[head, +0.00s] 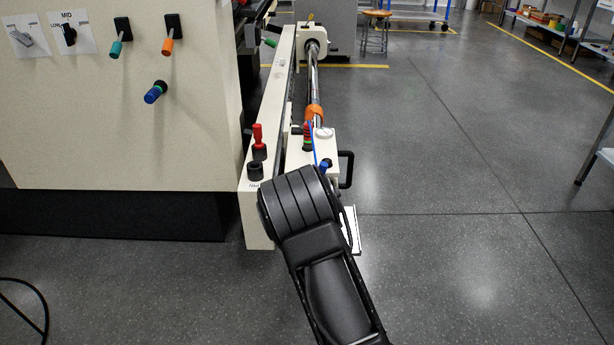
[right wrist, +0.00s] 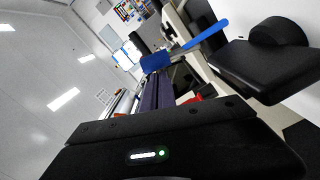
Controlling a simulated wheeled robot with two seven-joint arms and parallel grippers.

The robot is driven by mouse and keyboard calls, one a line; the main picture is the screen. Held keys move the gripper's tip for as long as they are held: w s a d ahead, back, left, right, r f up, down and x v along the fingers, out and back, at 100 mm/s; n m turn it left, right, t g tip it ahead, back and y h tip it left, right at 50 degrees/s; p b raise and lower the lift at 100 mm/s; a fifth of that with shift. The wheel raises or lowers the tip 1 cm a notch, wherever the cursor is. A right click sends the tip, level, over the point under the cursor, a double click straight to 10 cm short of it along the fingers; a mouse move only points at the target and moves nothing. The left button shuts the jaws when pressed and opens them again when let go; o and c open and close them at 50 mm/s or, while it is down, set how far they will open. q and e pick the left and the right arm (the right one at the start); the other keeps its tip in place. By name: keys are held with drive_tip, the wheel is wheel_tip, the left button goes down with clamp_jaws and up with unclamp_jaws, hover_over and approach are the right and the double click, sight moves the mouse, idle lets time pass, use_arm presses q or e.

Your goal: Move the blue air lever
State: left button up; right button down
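In the head view a thin blue lever (head: 314,147) stands on the small white block at the end of the machine's rail, beside a red-and-green striped piece. A blue piece (head: 325,163) shows at its lower right, just above my right arm. The right wrist view shows a long blue handle (right wrist: 205,36) slanting up to the right and a blue block (right wrist: 155,62) at its lower left. My right arm comes up from the bottom in the head view, and its gripper is hidden behind the wrist there. In the wrist view, its opening and any contact are unclear. My left gripper is out of view.
The beige panel (head: 100,150) carries teal (head: 116,47), orange (head: 168,46) and blue-black (head: 155,92) controls. A red knob (head: 258,134) and black knob (head: 255,171) stand on the rail left of my arm. A black handle (head: 347,170) juts out right.

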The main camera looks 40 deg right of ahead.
drive_tip(key=shift+s+d+f+m, duration=0.1)
drive_tip(key=shift+s+d+m, duration=0.35)
drive_tip(key=shift+m, duration=0.25)
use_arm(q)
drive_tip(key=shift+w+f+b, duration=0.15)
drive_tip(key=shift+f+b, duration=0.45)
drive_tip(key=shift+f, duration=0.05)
use_arm(e)
drive_tip(key=shift+s+d+m, duration=0.15)
drive_tip(key=shift+d+m, duration=0.1)
drive_tip(key=shift+m, duration=0.5)
drive_tip(key=shift+s+d+m, duration=0.1)
drive_tip(key=shift+d+m, duration=0.1)
drive_tip(key=shift+m, duration=0.55)
